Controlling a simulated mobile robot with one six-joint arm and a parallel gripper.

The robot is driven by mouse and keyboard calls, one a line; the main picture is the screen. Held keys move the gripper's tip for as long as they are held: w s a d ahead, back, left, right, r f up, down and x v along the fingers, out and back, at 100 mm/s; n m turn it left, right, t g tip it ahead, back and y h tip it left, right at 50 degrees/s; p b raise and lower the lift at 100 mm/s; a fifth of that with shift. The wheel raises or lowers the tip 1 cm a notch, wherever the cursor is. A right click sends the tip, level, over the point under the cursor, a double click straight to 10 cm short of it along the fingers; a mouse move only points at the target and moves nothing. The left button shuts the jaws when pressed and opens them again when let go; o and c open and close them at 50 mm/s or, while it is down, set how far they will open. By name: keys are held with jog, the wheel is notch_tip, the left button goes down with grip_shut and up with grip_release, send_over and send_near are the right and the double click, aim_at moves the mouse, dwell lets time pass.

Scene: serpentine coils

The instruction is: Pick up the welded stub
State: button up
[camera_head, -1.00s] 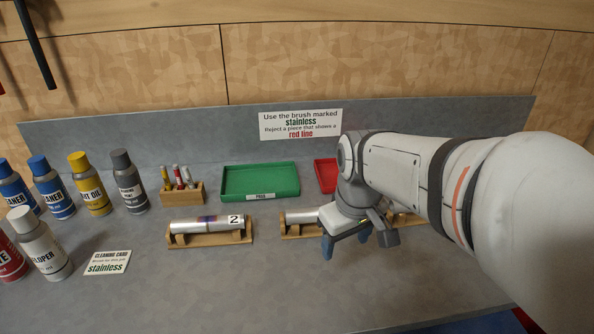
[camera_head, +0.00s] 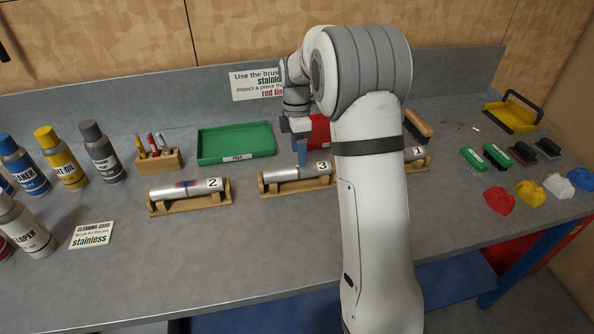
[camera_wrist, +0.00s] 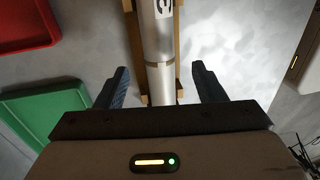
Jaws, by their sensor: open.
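Three metal stubs lie on wooden cradles: stub 2 (camera_head: 187,190) with a dark blue-brown band, stub 3 (camera_head: 285,174) in the middle, and stub 1 (camera_head: 408,159), partly hidden by my arm. My open gripper (camera_head: 301,155) is at stub 3, its visible blue finger just above or behind it. In the wrist view, the fingers of my gripper (camera_wrist: 160,72) are apart on either side of stub 3 (camera_wrist: 161,84), touching neither side. A thin brownish seam crosses this stub. The height of the fingertips over it is unclear.
A green tray (camera_head: 203,158) and a partly hidden red tray (camera_head: 320,122) stand behind the cradles. Spray cans (camera_head: 100,155) and a marker block (camera_head: 172,166) are left. Brushes (camera_head: 497,155) and coloured cloths (camera_head: 499,200) lie right.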

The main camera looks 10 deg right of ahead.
aim_at(298, 167)
jog(key=f, duration=0.4)
jog(key=f+p, duration=0.1)
jog(key=shift+s+a+f, duration=0.15)
jog(key=shift+s+f, duration=0.2)
jog(key=shift+f, duration=0.05)
jog(key=shift+c, duration=0.5)
jog(key=c, duration=1.2)
